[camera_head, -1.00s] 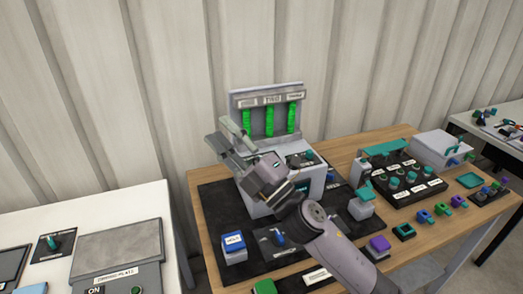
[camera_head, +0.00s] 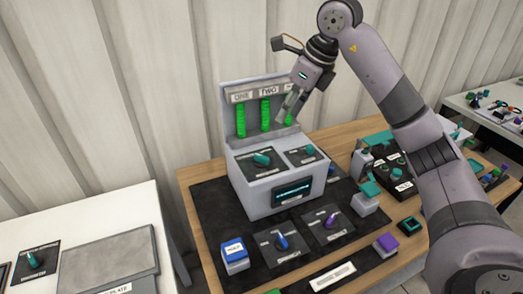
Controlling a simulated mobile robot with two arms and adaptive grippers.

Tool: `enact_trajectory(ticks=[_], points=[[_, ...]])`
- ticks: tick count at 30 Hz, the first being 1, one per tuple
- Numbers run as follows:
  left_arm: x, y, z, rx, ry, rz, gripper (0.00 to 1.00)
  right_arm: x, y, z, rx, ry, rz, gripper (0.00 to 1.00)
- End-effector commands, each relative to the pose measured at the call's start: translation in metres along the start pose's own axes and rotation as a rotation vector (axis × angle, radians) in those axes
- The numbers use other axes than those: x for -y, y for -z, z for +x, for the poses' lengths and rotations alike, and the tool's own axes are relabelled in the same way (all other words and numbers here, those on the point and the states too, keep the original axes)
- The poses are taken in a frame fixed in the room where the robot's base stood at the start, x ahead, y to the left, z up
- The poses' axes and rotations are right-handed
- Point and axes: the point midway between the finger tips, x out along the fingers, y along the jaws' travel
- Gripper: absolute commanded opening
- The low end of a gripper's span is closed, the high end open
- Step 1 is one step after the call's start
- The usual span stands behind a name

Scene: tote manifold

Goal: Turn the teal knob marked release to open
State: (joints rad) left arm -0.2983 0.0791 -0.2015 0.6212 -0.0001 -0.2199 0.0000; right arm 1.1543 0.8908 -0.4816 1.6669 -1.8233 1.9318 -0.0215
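A grey box with a raised back panel stands on a black mat. A teal knob (camera_head: 262,158) sits on its top left plate and another teal knob (camera_head: 309,150) on its top right plate. Their small labels are too blurred to read, so I cannot tell which is marked release. My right gripper (camera_head: 288,106) hangs in front of the upper right of the back panel, above and apart from both knobs. It holds nothing that I can see; its finger gap is unclear. My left gripper is not in view.
The back panel (camera_head: 226,92) has several green columns. The box front has a dark slot with a teal bar (camera_head: 292,191). A blue knob (camera_head: 282,240), a purple knob (camera_head: 331,219), a blue block (camera_head: 235,253) and a teal lever (camera_head: 370,188) stand nearby. My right arm covers the table's right side.

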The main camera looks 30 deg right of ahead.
Motion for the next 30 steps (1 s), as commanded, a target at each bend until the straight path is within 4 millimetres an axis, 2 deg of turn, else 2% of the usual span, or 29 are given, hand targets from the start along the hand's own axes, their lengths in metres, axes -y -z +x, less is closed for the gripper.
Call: enact_trajectory(ticks=[5,21,27,30], points=[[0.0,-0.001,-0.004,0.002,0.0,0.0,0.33,0.0,0.002,0.023,-0.009,-0.001,0.001,0.33],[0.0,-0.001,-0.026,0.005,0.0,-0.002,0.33,-0.002,0.001,0.137,-0.006,-0.005,0.0,0.33],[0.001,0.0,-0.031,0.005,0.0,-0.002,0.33,-0.001,0.001,0.163,-0.004,-0.003,0.0,0.33],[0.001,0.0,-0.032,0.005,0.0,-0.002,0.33,-0.001,0.001,0.169,-0.003,-0.002,-0.001,0.33]])
